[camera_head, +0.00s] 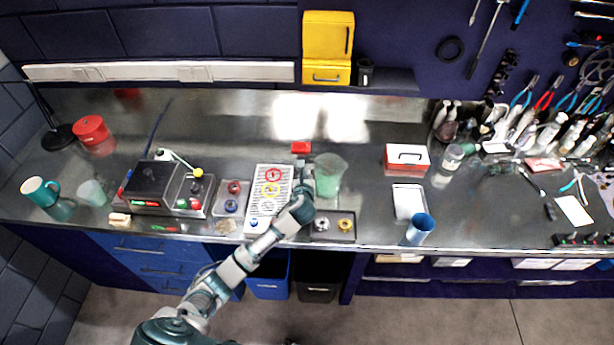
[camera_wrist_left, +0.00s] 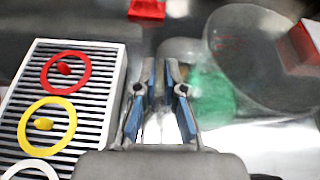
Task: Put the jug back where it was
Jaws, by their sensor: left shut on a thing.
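The jug (camera_head: 330,172) is a clear, wide-mouthed vessel with green in its lower part. It is upright at the middle of the steel bench, just behind a dark tray. My left gripper (camera_head: 303,172) is at the jug's left side. In the left wrist view the jug (camera_wrist_left: 262,60) fills the upper right, and the fingers of my left gripper (camera_wrist_left: 162,80) are close together beside it. The gripper is shut on the jug, apparently at its handle side; the exact grip is partly hidden. I cannot tell whether the jug's base touches the bench. My right gripper is not in view.
A slatted white tray (camera_head: 262,212) with coloured rings lies left of the jug. A dark tray (camera_head: 347,236) with small metal parts lies in front. A red block (camera_head: 301,148) lies behind.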

